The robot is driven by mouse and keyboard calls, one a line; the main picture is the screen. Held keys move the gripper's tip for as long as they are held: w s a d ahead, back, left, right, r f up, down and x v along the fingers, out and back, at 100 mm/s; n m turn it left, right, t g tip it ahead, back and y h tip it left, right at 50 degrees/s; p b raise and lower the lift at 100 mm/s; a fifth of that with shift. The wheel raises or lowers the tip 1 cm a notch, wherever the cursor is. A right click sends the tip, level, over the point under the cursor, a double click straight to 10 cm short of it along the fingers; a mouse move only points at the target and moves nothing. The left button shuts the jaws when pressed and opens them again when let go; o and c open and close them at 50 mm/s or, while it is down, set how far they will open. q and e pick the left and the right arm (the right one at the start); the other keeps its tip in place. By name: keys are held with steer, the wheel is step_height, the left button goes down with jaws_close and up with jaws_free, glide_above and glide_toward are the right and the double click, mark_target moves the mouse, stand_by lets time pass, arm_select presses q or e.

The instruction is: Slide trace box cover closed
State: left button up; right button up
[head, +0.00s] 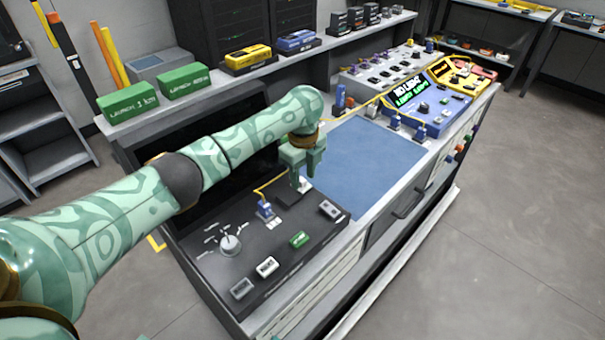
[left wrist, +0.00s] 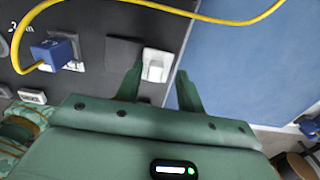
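The trace box (head: 205,262) is the black panel at the near end of the bench, with a knob and several small switches. A dark square cover (left wrist: 123,52) lies on it beside a white port (left wrist: 155,65), which is exposed to the cover's right in the left wrist view. In the head view the cover (head: 290,196) is partly below my fingers. My left gripper (head: 303,176) is over the cover and port. In the left wrist view its fingers (left wrist: 160,75) are apart with nothing held between them. Whether a finger touches the cover I cannot tell. My right gripper is not in view.
A blue plug (head: 264,209) with a yellow cable stands left of the cover. A blue mat (head: 365,155) lies clear to the right. Behind it is a blue splicer (head: 430,103) with a lit screen. Green boxes (head: 128,106) stand on the back shelf.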

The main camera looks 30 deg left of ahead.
mark_target(303, 178)
arm_select(q)
steer(key=shift+r, duration=0.1)
step_height(303, 178, up, 16)
steer(key=p, duration=0.8)
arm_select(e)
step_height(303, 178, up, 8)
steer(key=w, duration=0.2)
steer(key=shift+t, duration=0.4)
